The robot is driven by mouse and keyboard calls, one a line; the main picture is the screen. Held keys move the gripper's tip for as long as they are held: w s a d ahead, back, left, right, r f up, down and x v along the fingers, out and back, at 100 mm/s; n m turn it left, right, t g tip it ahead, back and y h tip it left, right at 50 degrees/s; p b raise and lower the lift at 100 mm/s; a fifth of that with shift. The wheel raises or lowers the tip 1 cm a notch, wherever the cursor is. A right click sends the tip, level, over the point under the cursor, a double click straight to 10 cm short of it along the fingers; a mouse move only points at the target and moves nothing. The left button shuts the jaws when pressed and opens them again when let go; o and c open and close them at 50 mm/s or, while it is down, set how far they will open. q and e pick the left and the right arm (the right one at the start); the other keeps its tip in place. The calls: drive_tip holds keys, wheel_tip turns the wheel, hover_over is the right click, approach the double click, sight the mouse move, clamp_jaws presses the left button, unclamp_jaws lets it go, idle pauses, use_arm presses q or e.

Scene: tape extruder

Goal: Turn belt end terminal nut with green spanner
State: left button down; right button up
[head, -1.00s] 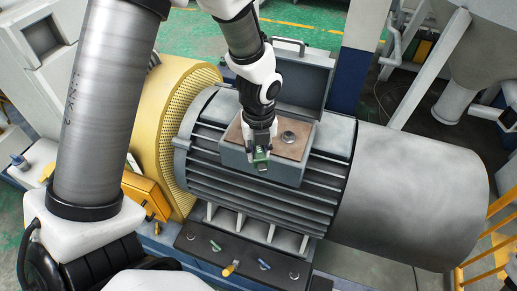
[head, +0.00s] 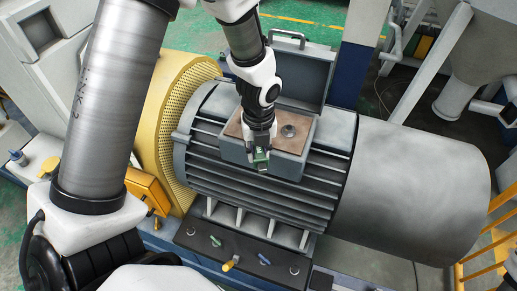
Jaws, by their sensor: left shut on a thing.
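My left gripper (head: 260,158) points down at the front edge of the open grey terminal box (head: 289,165) on top of the motor. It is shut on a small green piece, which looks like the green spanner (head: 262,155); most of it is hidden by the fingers. A round grey nut or stud (head: 289,131) stands on the brown plate (head: 272,143), to the right of the gripper and apart from it. Whether another nut lies under the gripper is hidden. My right gripper is not in view.
The box's raised lid (head: 297,75) stands behind the gripper. A black tray (head: 245,252) in front of the motor holds a green tool (head: 215,241), a blue tool (head: 264,259) and a yellow tool (head: 230,264). A yellow round guard (head: 165,125) is at left.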

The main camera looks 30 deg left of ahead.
use_arm(q)
drive_tip(key=shift+f, duration=0.1)
drive_tip(key=shift+s+a+m+b, duration=0.4)
drive_tip(key=shift+s+a+m, duration=0.45)
drive_tip(key=shift+a+m, duration=0.2)
drive_tip(key=shift+s+a+m+b, duration=0.3)
drive_tip(key=shift+a+m, duration=0.2)
drive_tip(key=shift+a, duration=0.15)
drive_tip(key=shift+s+a+m+b, duration=0.15)
drive_tip(key=shift+s+a+m, duration=0.15)
drive_tip(key=shift+a+m, duration=0.25)
